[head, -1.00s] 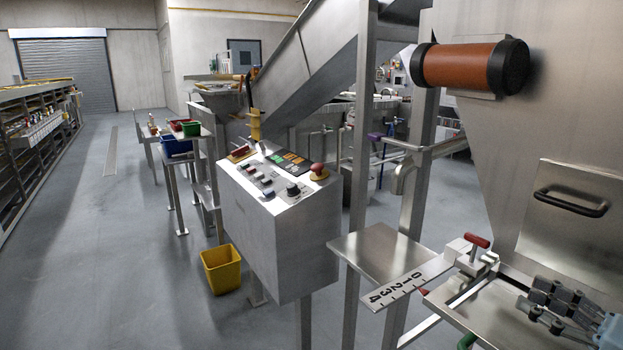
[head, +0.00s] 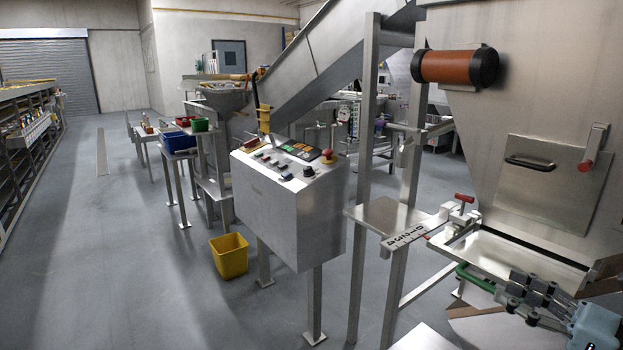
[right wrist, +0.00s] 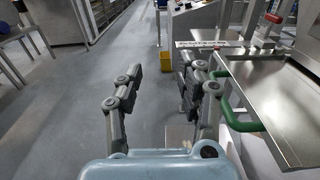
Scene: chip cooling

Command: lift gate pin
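The gate pin, with a red T-shaped handle (head: 464,198), stands upright in a metal block beside a numbered scale plate (head: 405,236). What looks like the same red handle (right wrist: 272,18) shows at the upper right of the right wrist view. My right gripper (head: 513,292) is at the lower right of the head view, in front of and below the pin. It also shows in the right wrist view (right wrist: 163,78), its two jointed fingers apart with nothing between them. The pin stands clear of the fingers. My left gripper is not in view.
A metal tray (head: 500,256) with a green handle (head: 471,281) lies close to my right gripper. A control box (head: 285,215) on legs and a yellow bin (head: 229,256) stand to the left. A red lever (head: 594,150) is at the right. Floor at left is clear.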

